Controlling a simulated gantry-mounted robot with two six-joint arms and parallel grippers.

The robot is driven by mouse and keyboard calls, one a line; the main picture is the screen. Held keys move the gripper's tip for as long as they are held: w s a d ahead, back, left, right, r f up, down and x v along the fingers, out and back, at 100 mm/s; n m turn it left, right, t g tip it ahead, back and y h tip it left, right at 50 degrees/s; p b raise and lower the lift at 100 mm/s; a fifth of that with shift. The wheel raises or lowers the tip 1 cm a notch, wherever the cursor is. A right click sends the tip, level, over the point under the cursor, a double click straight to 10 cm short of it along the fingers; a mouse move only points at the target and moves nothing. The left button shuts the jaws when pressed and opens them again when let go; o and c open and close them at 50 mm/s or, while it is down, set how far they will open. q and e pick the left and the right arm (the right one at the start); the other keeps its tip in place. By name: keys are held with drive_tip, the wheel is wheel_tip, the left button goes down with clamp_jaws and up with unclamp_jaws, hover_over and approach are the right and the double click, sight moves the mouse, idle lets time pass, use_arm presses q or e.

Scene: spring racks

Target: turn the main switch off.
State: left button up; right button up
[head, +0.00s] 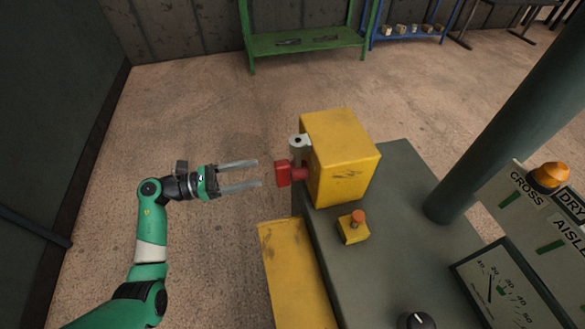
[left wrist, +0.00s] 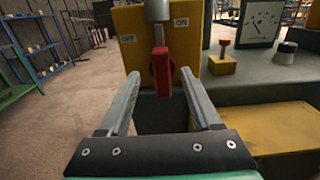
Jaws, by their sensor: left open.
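The main switch is a red handle (head: 284,173) on the left side of a yellow box (head: 342,155). In the left wrist view the red handle (left wrist: 161,70) hangs roughly upright between an OFF label on the left and an ON label on the right. My left gripper (head: 259,174) is open, its two fingers pointing at the handle from the left, with a small gap to it. In the left wrist view the fingers (left wrist: 160,85) lie either side of the handle's lower part. My right gripper is not in view.
The yellow box stands on a grey console (head: 395,220). A small yellow box with an orange button (head: 357,217) is nearby. A yellow block (head: 292,270) lies along the console's left side. A green rack (head: 308,45) and a blue rack (head: 405,38) stand at the back. Open floor lies left.

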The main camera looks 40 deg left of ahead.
sight(292, 166)
use_arm(q)
drive_tip(key=b+x, duration=0.2)
drive_tip(key=x, duration=0.8)
drive_tip(key=shift+w+d+b, duration=0.2)
drive_tip(key=shift+d+b, duration=0.05)
drive_tip(key=shift+b, duration=0.05)
drive_tip(key=shift+w+d, duration=0.15)
drive_tip(key=shift+w, duration=0.15)
drive_tip(key=c, duration=0.9)
clamp_jaws()
drive_tip(key=shift+f, duration=0.1)
